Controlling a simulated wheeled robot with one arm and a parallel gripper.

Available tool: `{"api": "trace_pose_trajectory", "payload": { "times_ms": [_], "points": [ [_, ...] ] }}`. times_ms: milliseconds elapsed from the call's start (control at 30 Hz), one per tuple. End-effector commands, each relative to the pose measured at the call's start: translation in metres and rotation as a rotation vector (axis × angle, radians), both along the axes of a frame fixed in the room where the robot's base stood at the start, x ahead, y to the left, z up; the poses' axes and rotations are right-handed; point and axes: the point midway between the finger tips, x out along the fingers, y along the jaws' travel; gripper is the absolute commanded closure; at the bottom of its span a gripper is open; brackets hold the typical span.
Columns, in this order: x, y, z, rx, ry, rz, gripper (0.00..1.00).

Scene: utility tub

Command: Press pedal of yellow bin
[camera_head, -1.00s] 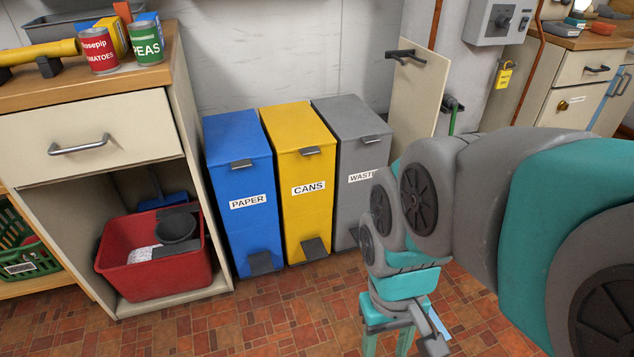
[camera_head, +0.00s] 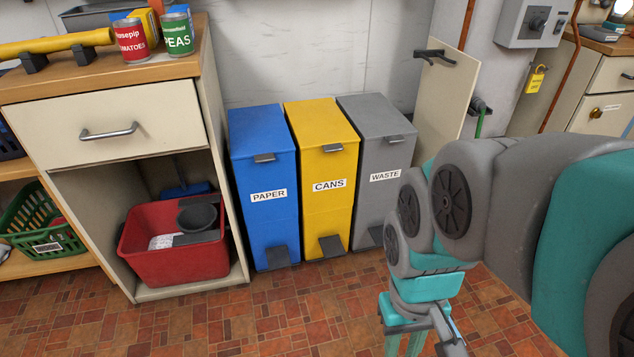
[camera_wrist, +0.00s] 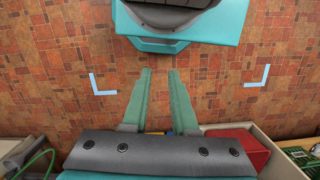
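The yellow bin (camera_head: 322,190), labelled CANS, stands between a blue bin and a grey bin against the wall. Its lid is shut. Its dark pedal (camera_head: 332,247) sticks out low at the front, near the floor, and nothing touches it. My gripper (camera_head: 403,347) points down, in front of the bins and to the right of the yellow pedal, partly cut off by the picture's lower edge. In the wrist view its two teal fingers (camera_wrist: 160,72) are apart with only floor tiles between them.
The blue PAPER bin (camera_head: 265,200) and the grey WASTE bin (camera_head: 378,150) flank it closely, each with a similar pedal. A cabinet (camera_head: 110,130) with a red tub (camera_head: 175,268) stands left. The tiled floor (camera_head: 290,315) before the bins is clear.

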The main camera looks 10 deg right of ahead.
Motion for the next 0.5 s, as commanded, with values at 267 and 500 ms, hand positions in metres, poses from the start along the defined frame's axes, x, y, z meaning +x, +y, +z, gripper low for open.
{"api": "trace_pose_trajectory", "payload": {
  "times_ms": [267,500],
  "points": [
    [0.0,0.0,0.0,0.0,0.0,0.0,1.0],
    [0.0,0.0,0.0,0.0,0.0,0.0,1.0]
  ]
}}
